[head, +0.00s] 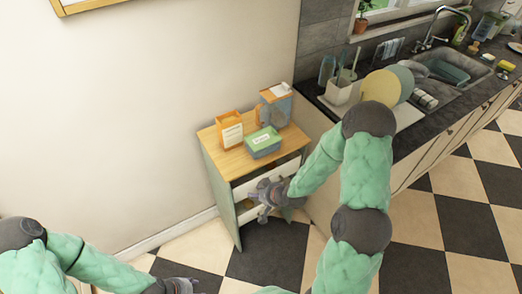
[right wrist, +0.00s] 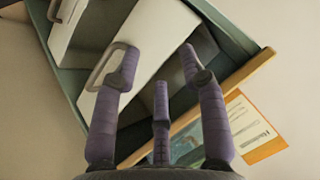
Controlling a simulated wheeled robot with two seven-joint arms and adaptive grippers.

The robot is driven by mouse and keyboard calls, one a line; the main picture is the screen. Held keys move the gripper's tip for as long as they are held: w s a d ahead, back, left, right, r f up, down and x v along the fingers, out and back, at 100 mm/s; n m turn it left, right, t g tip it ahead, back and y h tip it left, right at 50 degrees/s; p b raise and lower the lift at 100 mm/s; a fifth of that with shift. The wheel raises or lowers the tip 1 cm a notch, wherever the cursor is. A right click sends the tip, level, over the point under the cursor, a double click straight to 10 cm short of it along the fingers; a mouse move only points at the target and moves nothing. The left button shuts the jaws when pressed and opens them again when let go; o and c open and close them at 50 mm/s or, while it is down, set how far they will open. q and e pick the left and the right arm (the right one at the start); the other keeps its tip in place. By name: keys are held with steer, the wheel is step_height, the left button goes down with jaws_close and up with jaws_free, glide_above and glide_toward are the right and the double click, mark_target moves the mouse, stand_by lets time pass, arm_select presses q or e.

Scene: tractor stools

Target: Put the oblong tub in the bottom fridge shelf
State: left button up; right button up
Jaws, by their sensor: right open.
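No fridge and no clearly identifiable oblong tub are in view. A green-and-white box-shaped pack (head: 264,142) lies on top of a small wood-topped drawer cabinet (head: 236,160). My right gripper (head: 262,196) is at the cabinet's front, beside its drawers. In the right wrist view its fingers (right wrist: 160,75) are spread and hold nothing; the left finger overlaps a metal handle (right wrist: 107,66) on a white drawer front (right wrist: 150,35). Contact with the handle cannot be told. My left gripper (head: 180,286) is low at the bottom edge, its fingers cut off.
An orange-and-white carton (head: 229,131) and a blue-and-orange box (head: 276,104) stand on the cabinet. A kitchen counter (head: 440,105) with a sink and dishes runs to the right. The checkered floor (head: 270,255) is open in front.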

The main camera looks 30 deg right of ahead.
mark_target(263, 144)
steer(key=w+d+r+n+t+h+b, duration=0.1)
steer(key=w+d+r+t, duration=0.15)
steer(key=d+r, duration=0.55)
steer(key=w+d+r+n+t+h+b, duration=0.1)
steer(key=w+d+r+n+t+b, duration=0.15)
steer(key=d+r, duration=0.55)
steer(key=shift+m+t, duration=0.4)
steer(key=shift+m, duration=0.05)
steer(key=b+x, duration=0.2)
steer(key=x, duration=0.8)
steer(key=shift+w+f, duration=0.1)
steer(key=shift+w, duration=0.05)
jaws_close()
